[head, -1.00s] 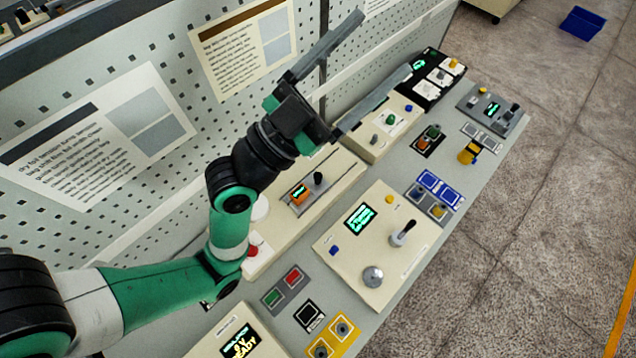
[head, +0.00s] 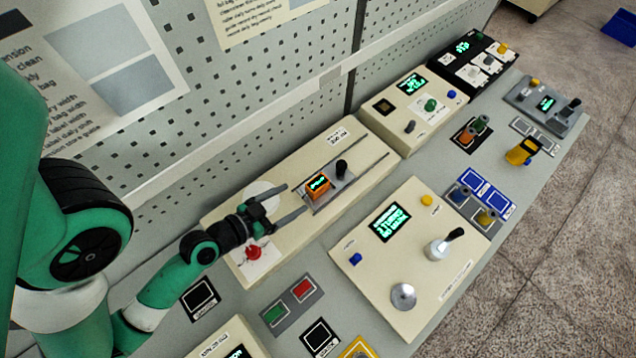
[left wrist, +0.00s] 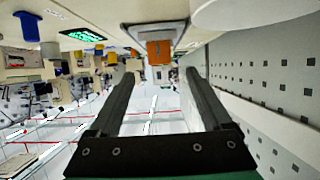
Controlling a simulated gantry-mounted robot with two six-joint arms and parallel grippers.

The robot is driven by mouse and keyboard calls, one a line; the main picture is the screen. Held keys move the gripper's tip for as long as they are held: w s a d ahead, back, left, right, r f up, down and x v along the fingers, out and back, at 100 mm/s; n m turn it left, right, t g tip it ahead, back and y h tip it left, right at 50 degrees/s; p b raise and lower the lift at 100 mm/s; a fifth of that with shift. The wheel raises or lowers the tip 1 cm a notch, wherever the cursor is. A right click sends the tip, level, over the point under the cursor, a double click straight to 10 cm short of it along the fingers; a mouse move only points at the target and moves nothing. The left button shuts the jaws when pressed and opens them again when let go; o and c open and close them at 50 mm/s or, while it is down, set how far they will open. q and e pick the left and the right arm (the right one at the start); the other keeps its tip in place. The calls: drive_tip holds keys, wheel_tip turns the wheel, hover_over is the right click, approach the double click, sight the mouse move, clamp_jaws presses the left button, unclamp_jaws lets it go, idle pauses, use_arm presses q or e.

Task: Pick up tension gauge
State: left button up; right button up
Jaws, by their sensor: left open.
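The tension gauge seems to be the small orange box with a lit green display (head: 318,184). It sits on a grey plate (head: 332,196) on a long cream panel, beside a black knob. My left gripper (head: 295,198) is low over that panel, just left of the orange box, open, its two fingers pointing towards it. In the left wrist view the orange box (left wrist: 158,50) lies ahead, between the lines of the open fingers (left wrist: 160,74), and nothing is held. My right gripper is not in view.
A red button (head: 253,253) and a pale round disc stand close to my left gripper. Two thin rails run along the panel beyond the orange box. A cream console (head: 380,270) with a lever and dome stands in front. A perforated board (head: 250,110) rises behind.

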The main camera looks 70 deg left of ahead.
sight(318, 184)
use_arm(q)
drive_tip(key=x, duration=0.5)
drive_tip(key=shift+w+r+p, duration=0.1)
drive_tip(key=shift+p, duration=0.25)
drive_tip(key=x, duration=0.5)
drive_tip(key=shift+w+a, duration=0.1)
clamp_jaws()
